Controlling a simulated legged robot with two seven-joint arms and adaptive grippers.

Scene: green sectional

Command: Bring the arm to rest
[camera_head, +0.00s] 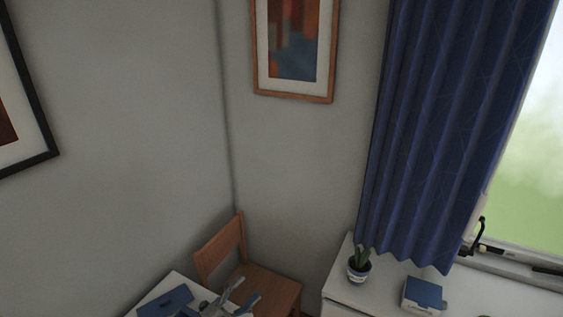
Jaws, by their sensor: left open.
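My left gripper (247,291) shows at the bottom edge of the head view, left of centre. Its two grey fingers are spread apart, and I see nothing between them. It is over or beside the right side of a white table (181,280), in front of a wooden chair (221,250); its height above the table is hard to tell. Most of my left arm is out of the picture. My right gripper is not in view.
A flat blue object (165,303) lies on the white table, left of the gripper. A white cabinet (340,283) at right holds a potted plant (359,270) and a blue-topped box (424,294). A blue curtain (430,130) hangs by the window.

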